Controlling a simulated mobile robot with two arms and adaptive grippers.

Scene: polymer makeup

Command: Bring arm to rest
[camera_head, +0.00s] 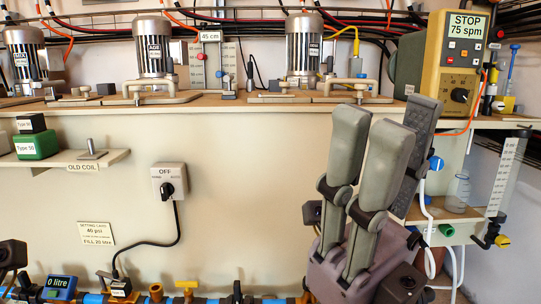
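My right gripper (392,122) stands in the lower right middle with its grey fingers pointing up. Two fingers are side by side in front, and a third finger with a dark ribbed pad stands behind them to the right. The fingers are spread apart, and I see nothing held between them. The gripper is in front of the cream panel (255,140) and hides part of its right end. My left gripper is not in view.
Motors (153,47) stand on the wooden shelf (230,101). A yellow control box (458,60) reading "STOP 75 spm" is at upper right. An OFF switch (169,182) is on the panel. Blue piping (95,298) with valves runs along the bottom. A flask (459,190) sits right of the gripper.

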